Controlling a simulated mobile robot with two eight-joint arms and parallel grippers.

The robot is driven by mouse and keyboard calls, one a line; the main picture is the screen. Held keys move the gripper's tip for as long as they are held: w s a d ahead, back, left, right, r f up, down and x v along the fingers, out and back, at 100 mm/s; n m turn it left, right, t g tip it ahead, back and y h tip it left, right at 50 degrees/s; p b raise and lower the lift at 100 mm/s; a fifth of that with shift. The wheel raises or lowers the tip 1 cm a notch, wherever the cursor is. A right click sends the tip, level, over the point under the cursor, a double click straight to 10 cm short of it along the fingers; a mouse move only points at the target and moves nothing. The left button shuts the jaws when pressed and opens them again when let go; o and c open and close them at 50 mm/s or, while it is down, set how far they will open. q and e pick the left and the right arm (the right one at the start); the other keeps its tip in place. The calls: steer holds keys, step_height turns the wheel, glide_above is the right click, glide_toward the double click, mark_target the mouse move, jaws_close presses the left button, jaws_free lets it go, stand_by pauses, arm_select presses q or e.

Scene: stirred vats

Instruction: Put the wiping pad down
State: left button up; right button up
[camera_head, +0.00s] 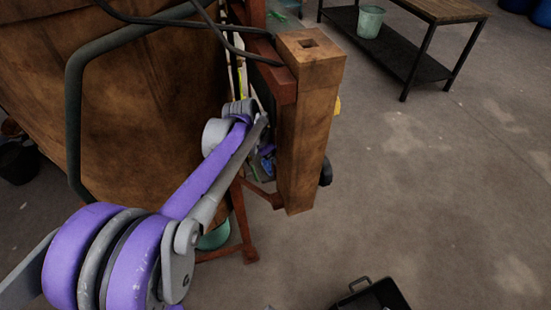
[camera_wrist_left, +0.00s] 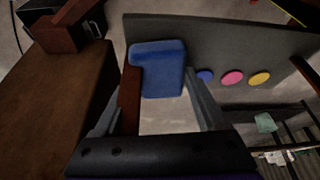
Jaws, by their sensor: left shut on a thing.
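The wiping pad (camera_wrist_left: 158,62) is a blue block with rounded edges, in the upper middle of the left wrist view. My left gripper (camera_wrist_left: 160,88) has its grey fingers on either side of the pad and is shut on it. The pad is in front of a dark panel (camera_wrist_left: 225,40); I cannot tell whether they touch. In the head view my left arm reaches in from the lower left, and its gripper end is mostly hidden behind a wooden post (camera_head: 308,130). My right gripper is in neither view.
The panel carries blue (camera_wrist_left: 205,76), pink (camera_wrist_left: 231,78) and yellow (camera_wrist_left: 260,79) round buttons. A large brown vat (camera_head: 130,100) stands left of the post. A black tray (camera_head: 385,291) is at the bottom. A bench (camera_head: 418,66) holds a pale green bucket (camera_head: 369,21). Floor on the right is clear.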

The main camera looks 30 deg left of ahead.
arm_select(q)
steer(key=shift+f, duration=0.2)
steer(key=o, duration=1.4)
steer(key=shift+b, duration=0.35)
steer(key=p+v, duration=0.2)
steer(key=v, duration=0.9)
steer(key=shift+f, duration=0.1)
